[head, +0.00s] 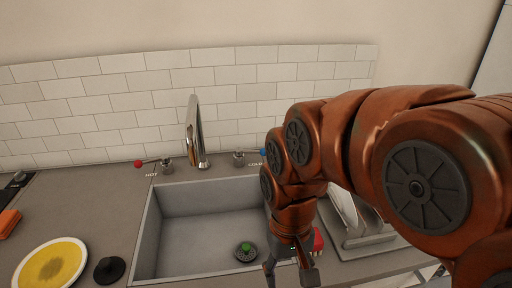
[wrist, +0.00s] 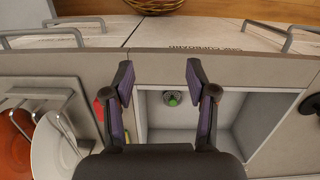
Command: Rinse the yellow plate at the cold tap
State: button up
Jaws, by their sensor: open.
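The yellow plate (head: 52,266) lies on the counter at the lower left in the head view, left of the sink; it has a white rim and a brownish smear in its middle. The cold tap handle (head: 248,155) with a blue knob is right of the metal spout (head: 195,132). The hot handle (head: 154,162) with a red knob is on the left. My gripper (head: 289,272) points down at the sink's right edge, far from the plate. In the wrist view my gripper (wrist: 160,78) is open, with nothing between its fingers.
The grey sink (head: 190,238) has a drain (head: 245,252) with a green centre. A black round piece (head: 110,269) sits between plate and sink. An orange block (head: 9,223) lies far left. A dish rack (head: 366,240) and a red item (head: 318,241) are right of the sink.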

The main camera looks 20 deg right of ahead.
jog(key=w+r+m, duration=0.3)
jog(key=w+r, duration=0.1)
jog(key=w, duration=0.9)
jog(key=m+t+p, duration=0.3)
jog(key=m+t, duration=0.1)
jog(key=m, duration=0.9)
send_over(264, 149)
jog(key=s, duration=0.1)
jog(key=x, duration=0.2)
jog(key=shift+s+p+x, duration=0.2)
jog(key=shift+p+x, duration=0.15)
jog(key=shift+x, duration=0.9)
jog(key=shift+s+p+x, duration=0.15)
jog(key=shift+p+x, duration=0.25)
jog(key=shift+x, duration=0.9)
jog(key=shift+s+p+x, duration=0.2)
jog(key=shift+p+x, duration=0.15)
jog(key=shift+x, duration=0.9)
jog(key=shift+d+f, duration=0.1)
jog(key=shift+d, duration=0.1)
jog(key=shift+c, duration=0.4)
grip_shut()
